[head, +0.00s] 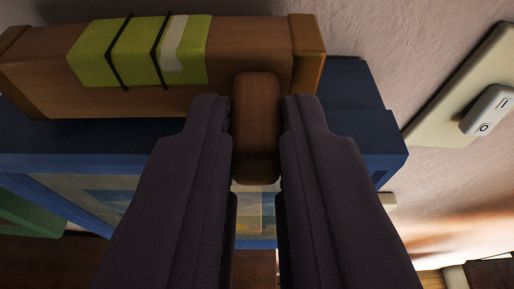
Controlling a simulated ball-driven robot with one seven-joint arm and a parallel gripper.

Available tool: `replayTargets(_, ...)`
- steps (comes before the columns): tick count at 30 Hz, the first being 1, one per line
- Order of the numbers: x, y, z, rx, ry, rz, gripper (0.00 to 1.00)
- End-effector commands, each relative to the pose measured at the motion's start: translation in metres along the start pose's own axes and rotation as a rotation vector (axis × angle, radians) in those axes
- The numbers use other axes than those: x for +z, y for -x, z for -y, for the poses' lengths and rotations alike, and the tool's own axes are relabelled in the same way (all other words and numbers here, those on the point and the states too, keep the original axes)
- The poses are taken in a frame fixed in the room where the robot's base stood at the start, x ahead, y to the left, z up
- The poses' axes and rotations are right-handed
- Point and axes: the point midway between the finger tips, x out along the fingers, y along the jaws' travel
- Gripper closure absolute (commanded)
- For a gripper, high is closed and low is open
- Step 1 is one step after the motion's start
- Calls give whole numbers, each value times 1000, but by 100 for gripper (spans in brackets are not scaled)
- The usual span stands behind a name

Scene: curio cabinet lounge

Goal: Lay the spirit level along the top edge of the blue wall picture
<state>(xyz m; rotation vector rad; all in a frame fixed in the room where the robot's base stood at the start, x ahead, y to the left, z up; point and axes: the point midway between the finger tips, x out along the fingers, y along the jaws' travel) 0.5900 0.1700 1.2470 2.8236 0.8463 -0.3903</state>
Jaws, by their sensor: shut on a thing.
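The spirit level (240,40) is a brown bar with a yellow-green vial (140,50) marked by two dark lines and a pale bubble near its right end. A brown knob (256,125) sticks out from its front. My gripper (256,110) is shut on this knob, one dark finger on each side. The blue wall picture (375,125) has a thick blue frame. The level lies along the frame's top edge, overlapping it in view; I cannot tell whether they touch. My fingers hide the middle of the picture.
A green object (30,215) shows at the lower left. The pale wall (400,40) is bare between the level and the switch.

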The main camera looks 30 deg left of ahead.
Motion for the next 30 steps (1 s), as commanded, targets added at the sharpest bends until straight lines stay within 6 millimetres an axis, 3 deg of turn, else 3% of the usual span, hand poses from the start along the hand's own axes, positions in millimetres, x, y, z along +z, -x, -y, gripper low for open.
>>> replayTargets(21,6,-2,0,0,0,-1,100)
replayTargets(22,5,-2,0,0,0,0,79)
replayTargets(25,5,-2,0,0,0,0,56)
replayTargets(30,5,-1,0,0,0,0,54)
